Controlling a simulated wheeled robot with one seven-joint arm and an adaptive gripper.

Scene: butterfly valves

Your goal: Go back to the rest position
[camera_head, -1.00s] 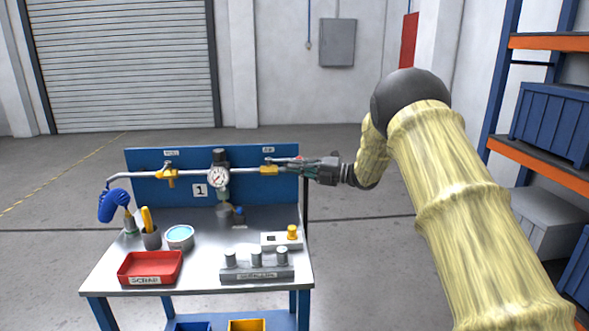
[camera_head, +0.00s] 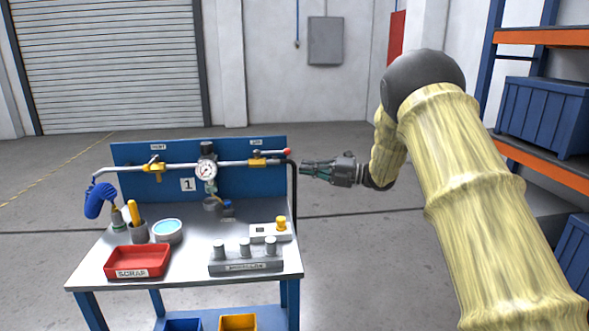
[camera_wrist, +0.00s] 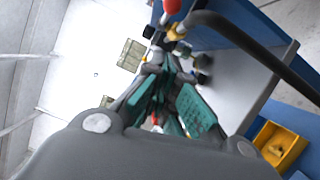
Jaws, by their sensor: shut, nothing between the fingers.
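My gripper (camera_head: 306,169) is shut and empty, held in the air just right of the workbench. It points left, toward the pipe end, and is apart from it. In the wrist view its green-padded fingers (camera_wrist: 166,105) show, with the bench beyond. The pipe (camera_head: 132,169) runs along the blue back panel (camera_head: 244,184). It carries a yellow valve on the left (camera_head: 155,168), a round gauge (camera_head: 206,170) and a yellow valve on the right (camera_head: 257,160) with a red-tipped lever (camera_head: 286,152). The lever lies roughly along the pipe. The red tip also shows in the wrist view (camera_wrist: 172,6).
A black hose (camera_head: 295,195) hangs at the bench's right edge. The bench top (camera_head: 200,238) holds a red scrap tray (camera_head: 138,261), a cup, a tin and a block with several grey knobs (camera_head: 246,262). Blue-and-orange shelving (camera_head: 545,152) stands at the right. Floor between is clear.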

